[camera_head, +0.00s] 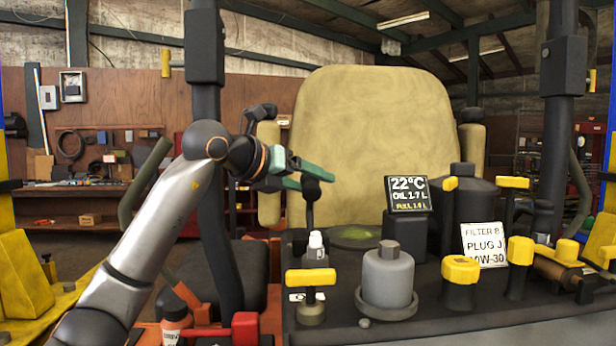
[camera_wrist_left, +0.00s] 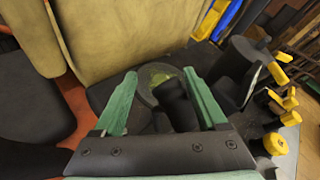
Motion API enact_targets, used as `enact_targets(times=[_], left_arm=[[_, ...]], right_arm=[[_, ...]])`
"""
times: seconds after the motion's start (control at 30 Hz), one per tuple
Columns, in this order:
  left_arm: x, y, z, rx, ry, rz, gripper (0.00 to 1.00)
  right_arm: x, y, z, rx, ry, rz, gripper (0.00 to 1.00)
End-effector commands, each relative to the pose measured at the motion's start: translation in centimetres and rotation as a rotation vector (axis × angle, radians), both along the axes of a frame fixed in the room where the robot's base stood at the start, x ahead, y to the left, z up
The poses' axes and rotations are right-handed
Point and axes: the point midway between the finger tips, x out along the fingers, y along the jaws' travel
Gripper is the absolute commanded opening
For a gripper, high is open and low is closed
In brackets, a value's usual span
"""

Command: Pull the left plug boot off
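My left gripper (camera_head: 314,179) has green fingers and is open in the middle of the head view. It is at the top of a black, round-ended upright piece (camera_head: 310,191) on a thin stem. In the left wrist view a dark rounded cylinder (camera_wrist_left: 178,106) shows between the spread fingers (camera_wrist_left: 160,76), closer to the right finger; I cannot tell if they touch. It may be the plug boot, but the frames do not settle this. A small white-capped part (camera_head: 316,243) stands below the gripper. My right gripper is not in view.
A grey canister (camera_head: 387,277), a yellow T-handle (camera_head: 311,279) and several yellow knobs stand on the dark deck. A display (camera_head: 408,194) and a note card (camera_head: 484,245) stand at the right. The tan seat (camera_head: 372,130) rises behind my gripper. A dark post stands left of it.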

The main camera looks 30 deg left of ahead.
Motion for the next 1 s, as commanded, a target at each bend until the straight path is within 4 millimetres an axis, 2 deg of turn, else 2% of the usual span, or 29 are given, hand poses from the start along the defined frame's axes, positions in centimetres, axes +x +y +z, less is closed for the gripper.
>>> enact_targets(times=[0.03, 0.37, 1.0], left_arm=[[0.2, 0.0, -0.8, 0.007, 0.018, 0.000, 0.71], [0.1, 0.0, -0.7, 0.008, 0.018, 0.001, 0.71], [-2.5, 2.2, 2.7, 0.004, 0.004, 0.005, 0.71]], right_arm=[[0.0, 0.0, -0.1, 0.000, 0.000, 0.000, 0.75], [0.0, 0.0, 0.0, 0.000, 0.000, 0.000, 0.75], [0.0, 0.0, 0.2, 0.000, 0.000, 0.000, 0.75]])
